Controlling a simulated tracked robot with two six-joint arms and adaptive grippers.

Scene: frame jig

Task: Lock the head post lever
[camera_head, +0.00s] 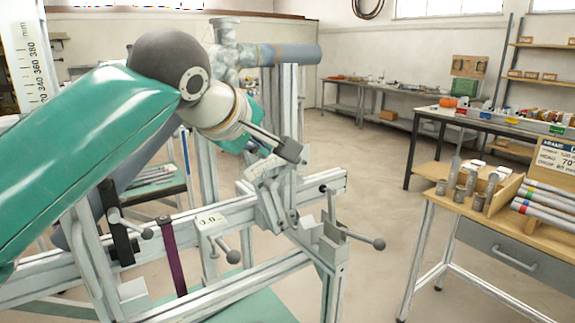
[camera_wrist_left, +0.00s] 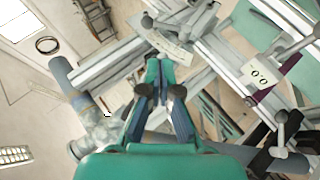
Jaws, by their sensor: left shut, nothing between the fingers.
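The metal frame jig (camera_head: 190,304) fills the lower left of the head view. Several of its levers have grey ball knobs. One lever (camera_head: 355,236) at the right-hand post points right; others are at the left clamp (camera_head: 134,226) and beside the 0.0 readout (camera_head: 226,246). I cannot tell from labels which is the head post lever. My left gripper (camera_head: 288,150) is shut and empty, just above a slanted scale plate (camera_head: 264,170). In the left wrist view, its fingertips (camera_wrist_left: 160,72) are close to that plate (camera_wrist_left: 158,42); contact is unclear. My right gripper is not in view.
A wooden-topped bench (camera_head: 441,199) with metal parts and tubes stands on the right. A dark-topped table (camera_head: 430,114) is behind it. Open floor (camera_head: 380,200) lies between jig and bench.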

